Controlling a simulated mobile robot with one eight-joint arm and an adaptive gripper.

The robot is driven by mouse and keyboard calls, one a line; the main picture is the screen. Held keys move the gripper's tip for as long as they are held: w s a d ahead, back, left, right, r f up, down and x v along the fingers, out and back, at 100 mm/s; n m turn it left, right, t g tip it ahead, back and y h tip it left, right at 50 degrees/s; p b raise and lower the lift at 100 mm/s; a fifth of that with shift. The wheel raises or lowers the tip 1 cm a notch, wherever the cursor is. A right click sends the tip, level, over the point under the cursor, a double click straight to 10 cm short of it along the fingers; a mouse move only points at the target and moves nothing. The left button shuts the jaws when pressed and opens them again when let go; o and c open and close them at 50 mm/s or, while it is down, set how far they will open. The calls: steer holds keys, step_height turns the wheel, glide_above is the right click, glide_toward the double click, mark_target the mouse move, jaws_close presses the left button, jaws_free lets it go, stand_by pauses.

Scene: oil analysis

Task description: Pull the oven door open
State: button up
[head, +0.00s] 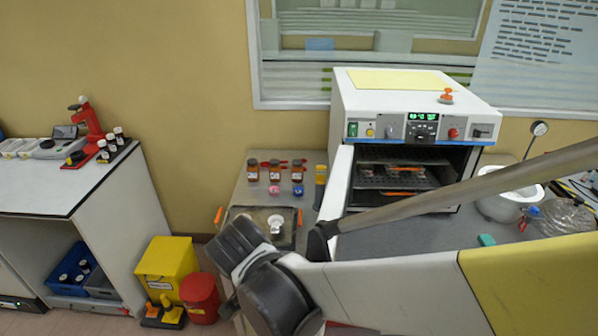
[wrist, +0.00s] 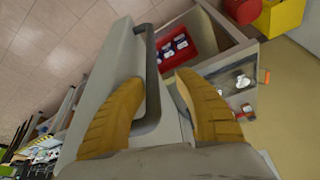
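The oven (head: 414,100) is a white box on the grey bench with a lit green display. Its door (head: 338,185) stands swung open on the left side, and the racks inside show. In the wrist view the door (wrist: 108,55) is a pale panel with a dark grey bar handle (wrist: 152,75). My gripper (wrist: 158,78) has two yellow fingers spread apart, one on each side of the handle bar. The left finger overlaps the door's face. I cannot tell whether either finger touches the bar.
Brown bottles (head: 274,171) and a dark tray (head: 285,238) sit on the bench left of the door. A white bowl (head: 508,204) stands right of the oven. A yellow bin (head: 166,262) and red bin (head: 199,296) stand on the floor at left.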

steer(key=shift+r, duration=0.15)
steer(key=v, duration=1.1)
steer(key=shift+r, duration=0.4)
steer(key=shift+s, duration=0.2)
